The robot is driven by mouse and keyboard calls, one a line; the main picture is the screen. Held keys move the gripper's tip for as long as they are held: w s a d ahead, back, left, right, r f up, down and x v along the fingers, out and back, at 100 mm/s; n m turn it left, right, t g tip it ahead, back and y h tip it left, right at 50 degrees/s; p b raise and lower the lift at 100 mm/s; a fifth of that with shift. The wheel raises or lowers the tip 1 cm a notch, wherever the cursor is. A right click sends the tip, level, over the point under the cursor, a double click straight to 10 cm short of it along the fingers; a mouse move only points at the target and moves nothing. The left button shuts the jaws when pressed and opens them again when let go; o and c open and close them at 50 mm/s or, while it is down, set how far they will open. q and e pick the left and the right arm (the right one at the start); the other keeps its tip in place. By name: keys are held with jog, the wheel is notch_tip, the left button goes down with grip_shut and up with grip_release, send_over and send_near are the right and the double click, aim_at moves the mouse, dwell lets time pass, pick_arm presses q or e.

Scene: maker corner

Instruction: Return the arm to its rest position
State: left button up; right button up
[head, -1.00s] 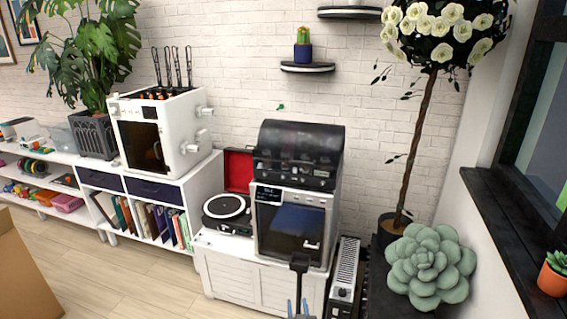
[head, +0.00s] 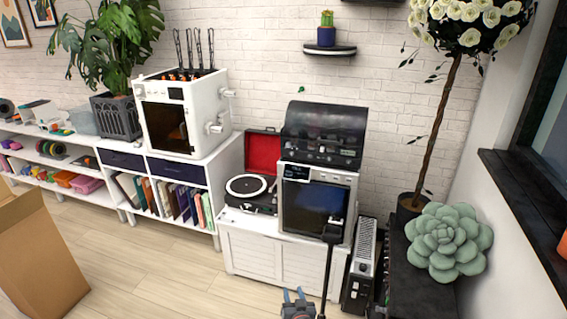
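My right gripper (head: 294,296) shows at the bottom of the head view, low in front of the white cabinet (head: 262,256). Its two blue fingertips point up and look apart, with nothing seen between them. It stands clear of the cabinet as far as I can tell. My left gripper is not in the picture.
A silver-framed machine (head: 312,207) with a dark window and a record player (head: 250,192) stand on the cabinet. A radiator-like heater (head: 361,262) stands to its right. A cardboard box (head: 40,255) is at the left. The wooden floor (head: 150,265) between is clear.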

jog(key=s+d+f+n+g, duration=0.1)
jog(key=s+f+g, duration=0.4)
jog(key=s+f, duration=0.45)
jog(key=s+d+f+g, duration=0.1)
jog(key=s+f+g, duration=0.45)
jog(key=f, duration=0.65)
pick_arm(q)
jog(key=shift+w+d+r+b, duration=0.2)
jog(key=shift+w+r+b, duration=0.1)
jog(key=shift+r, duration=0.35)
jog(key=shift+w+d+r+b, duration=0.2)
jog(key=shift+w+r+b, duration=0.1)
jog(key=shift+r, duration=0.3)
pick_arm(e)
jog(key=s+d+f+g+h, duration=0.1)
jog(key=s+d+f, duration=0.3)
jog(key=s, duration=0.7)
jog(key=s+d+f+n+g+h, duration=0.1)
jog(key=s+d+f, duration=0.4)
jog(key=s, duration=0.6)
jog(key=s+d+f+g, duration=0.2)
jog(key=s+d+f, duration=0.2)
jog(key=s+f, duration=0.3)
jog(key=s, duration=0.4)
jog(key=shift+d+f+h, duration=0.35)
jog(key=shift+f+h, duration=0.05)
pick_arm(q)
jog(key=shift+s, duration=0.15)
pick_arm(e)
jog(key=shift+s, duration=0.15)
